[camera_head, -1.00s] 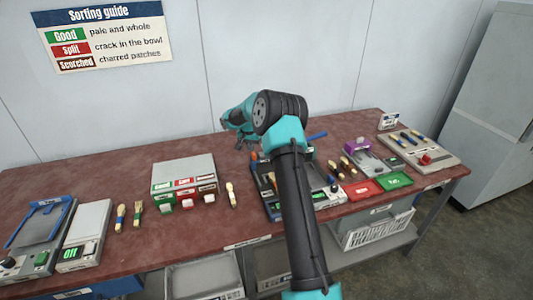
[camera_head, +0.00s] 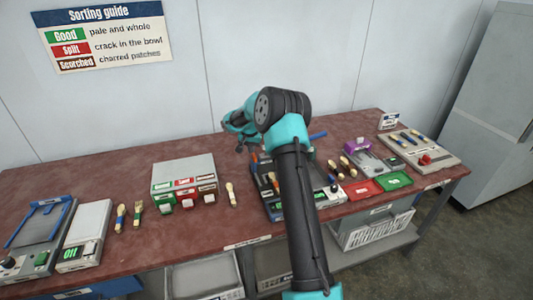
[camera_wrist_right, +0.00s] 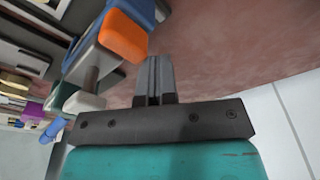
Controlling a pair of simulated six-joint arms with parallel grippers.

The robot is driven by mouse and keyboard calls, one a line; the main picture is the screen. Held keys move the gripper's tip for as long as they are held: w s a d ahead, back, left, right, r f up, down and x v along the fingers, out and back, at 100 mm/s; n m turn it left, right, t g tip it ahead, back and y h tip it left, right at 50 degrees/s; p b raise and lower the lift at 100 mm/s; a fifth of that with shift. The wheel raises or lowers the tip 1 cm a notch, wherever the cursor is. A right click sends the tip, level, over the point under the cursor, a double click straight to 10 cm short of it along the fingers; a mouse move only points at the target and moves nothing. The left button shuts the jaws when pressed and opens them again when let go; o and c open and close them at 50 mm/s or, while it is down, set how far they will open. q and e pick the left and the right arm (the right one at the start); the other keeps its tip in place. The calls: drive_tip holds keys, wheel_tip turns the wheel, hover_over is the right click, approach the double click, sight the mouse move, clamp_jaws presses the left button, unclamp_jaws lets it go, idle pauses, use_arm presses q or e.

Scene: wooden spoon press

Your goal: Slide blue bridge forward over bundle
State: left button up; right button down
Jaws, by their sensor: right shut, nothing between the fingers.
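My right gripper (camera_head: 243,147) is at the back of the bench, behind the middle press (camera_head: 275,213); my arm hides much of that press. In the right wrist view the right gripper (camera_wrist_right: 154,62) is shut and empty, its fingers apart from the parts beside it. There, a blue bar (camera_wrist_right: 110,45) with an orange end block (camera_wrist_right: 123,36) lies just left of the fingers. In the head view a blue piece (camera_head: 318,135) sticks out behind the press; I cannot tell whether it belongs to the bridge. I cannot make out the bundle. My left gripper is not in view.
A grey box with coloured labels (camera_head: 182,172) stands left of the press, with a wooden spoon (camera_head: 231,195) beside it. A blue-framed device (camera_head: 40,225) is at far left. Red (camera_head: 364,188) and green (camera_head: 394,180) trays lie right. The back left bench is clear.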

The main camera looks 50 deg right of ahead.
sight(256, 164)
drive_tip(key=shift+s+a, duration=0.75)
drive_tip(key=shift+s, duration=0.35)
drive_tip(key=shift+s+a, duration=0.7)
drive_tip(key=shift+s, duration=0.4)
drive_tip(key=shift+s+a, duration=0.75)
drive_tip(key=shift+s, duration=0.35)
drive_tip(key=shift+w, duration=0.1)
drive_tip(key=shift+w+d, duration=0.3)
drive_tip(key=shift+w, duration=0.1)
wheel_tip(256, 164, up, 7)
idle(0.6)
idle(0.4)
